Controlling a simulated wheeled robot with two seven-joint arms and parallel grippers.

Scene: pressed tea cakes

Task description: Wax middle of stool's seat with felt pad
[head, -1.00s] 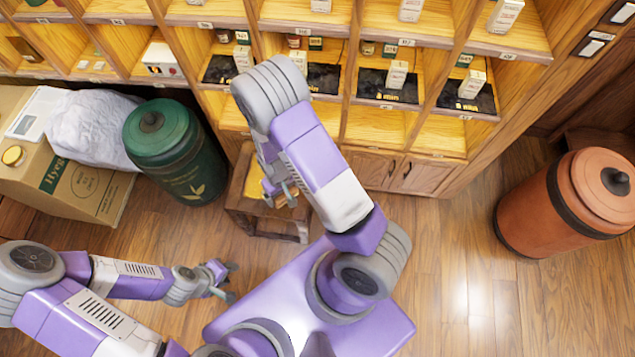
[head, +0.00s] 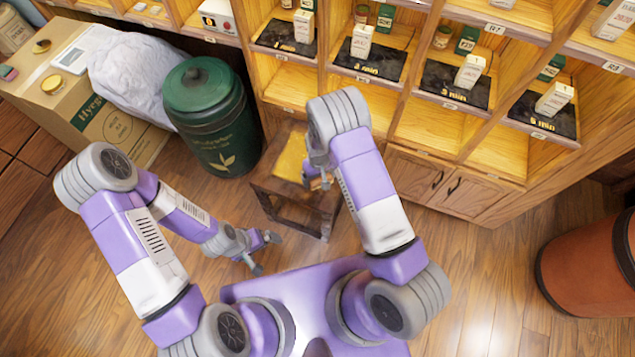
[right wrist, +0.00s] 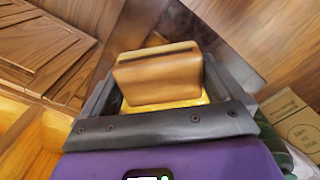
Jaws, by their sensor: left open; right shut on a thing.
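The low dark wooden stool (head: 268,188) stands on the floor in front of the shelves, with a yellow patch (head: 291,156) on its seat. My right gripper (head: 318,180) is at the right side of the seat and hides part of it. In the right wrist view, my right gripper (right wrist: 168,98) is shut on a brown block, which I take to be the felt pad (right wrist: 158,76). Yellow shows just below the block; I cannot tell whether the pad touches the seat. My left gripper (head: 262,256) is open and empty, over the floor left of the stool.
A green lidded canister (head: 212,120) stands close left of the stool. A cardboard box (head: 85,105) with a white sack (head: 145,75) is further left. Shelves with a cabinet (head: 430,180) rise behind. An orange canister (head: 585,265) stands at the right. Floor between is clear.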

